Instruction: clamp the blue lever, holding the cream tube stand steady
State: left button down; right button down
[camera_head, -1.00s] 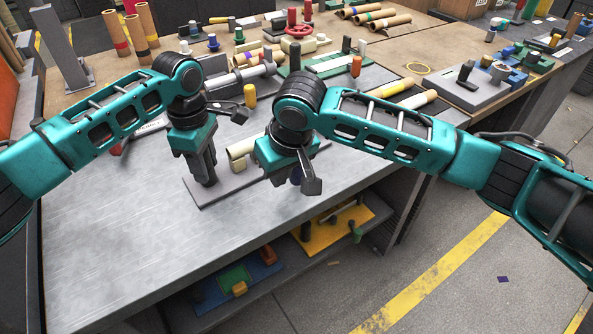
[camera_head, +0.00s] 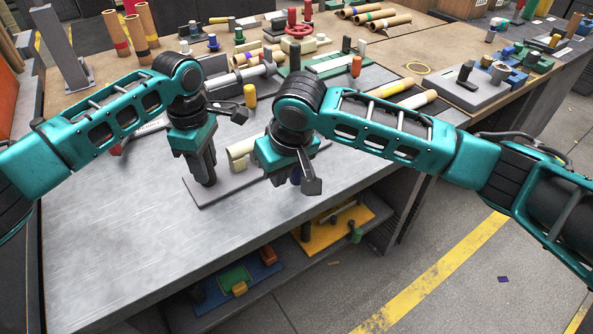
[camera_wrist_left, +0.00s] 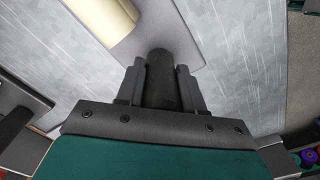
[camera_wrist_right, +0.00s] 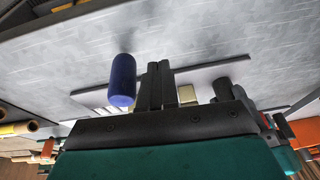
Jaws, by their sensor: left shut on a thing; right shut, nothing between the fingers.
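The cream tube stand has a grey base plate (camera_head: 205,194) and a cream tube (camera_head: 240,150); both also show in the left wrist view, the tube (camera_wrist_left: 105,18) at the upper left. My left gripper (camera_wrist_left: 161,70) is shut on the stand's dark upright post (camera_wrist_left: 160,92), at the plate's end. The blue lever (camera_wrist_right: 123,80), a rounded blue cylinder, stands just left of my right gripper's fingers (camera_wrist_right: 159,68) in the right wrist view. Those fingers are closed together and empty, apart from the lever. In the head view my right gripper hides most of the lever (camera_head: 295,175).
The metal bench top (camera_head: 120,230) is clear in front and to the left. A lower shelf holds a yellow board (camera_head: 330,236) and a blue tray (camera_head: 215,292).

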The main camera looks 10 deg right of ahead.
pick_arm(q)
jog(key=shift+s+f, duration=0.1)
jog(key=shift+f, duration=0.1)
pick_arm(e)
jog(key=shift+w+d, duration=0.5)
jog(key=shift+d, duration=0.6)
jog(key=shift+w+d, duration=0.55)
jog(key=shift+d, duration=0.55)
jog(key=shift+w+d, duration=0.5)
jog(key=shift+d, duration=0.6)
jog(key=shift+s+a, duration=0.1)
notch_tip(320, 180, up, 7)
jog(key=a, duration=0.1)
jog(key=shift+s, duration=0.2)
